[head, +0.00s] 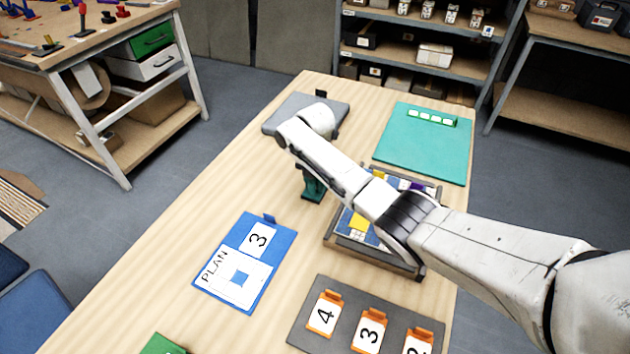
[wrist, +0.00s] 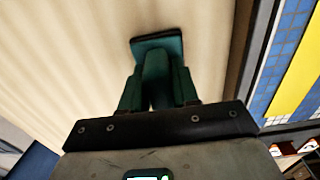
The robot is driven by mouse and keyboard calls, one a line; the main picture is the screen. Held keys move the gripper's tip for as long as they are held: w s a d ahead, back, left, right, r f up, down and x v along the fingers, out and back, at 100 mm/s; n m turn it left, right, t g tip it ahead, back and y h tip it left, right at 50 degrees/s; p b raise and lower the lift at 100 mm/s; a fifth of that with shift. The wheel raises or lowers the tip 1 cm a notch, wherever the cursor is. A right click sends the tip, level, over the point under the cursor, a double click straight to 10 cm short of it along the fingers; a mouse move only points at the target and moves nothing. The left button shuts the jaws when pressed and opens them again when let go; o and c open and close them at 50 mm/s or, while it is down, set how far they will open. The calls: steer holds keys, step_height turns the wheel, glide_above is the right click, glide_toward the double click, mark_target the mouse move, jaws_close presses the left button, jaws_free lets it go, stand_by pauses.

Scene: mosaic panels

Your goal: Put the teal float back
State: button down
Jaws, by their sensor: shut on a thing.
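The teal float (head: 312,194) is under my gripper (head: 314,176) in the head view, left of the panel frame, over bare table. In the wrist view the float (wrist: 157,45) shows a dark teal plate beyond the fingertips, with its grip between the fingers. My gripper (wrist: 156,85) is shut on it. I cannot tell whether the float touches the table. A grey mat (head: 278,122) with a small black upright piece (head: 321,94) lies at the far end of the table, partly hidden by my arm.
The mosaic panel frame (head: 372,253) is partly covered by my arm. A teal mat (head: 412,158) with a row of white tiles lies at far right. The blue plan board (head: 223,289) and a dark tray (head: 310,334) with numbered cards are nearer. The table's left strip is clear.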

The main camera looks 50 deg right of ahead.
steer(key=shift+f, duration=0.15)
steer(key=c, duration=0.8)
jaws_free()
steer(key=shift+c, duration=0.2)
step_height(320, 180, up, 12)
steer(key=shift+r+b, duration=0.2)
steer(key=shift+b, duration=0.3)
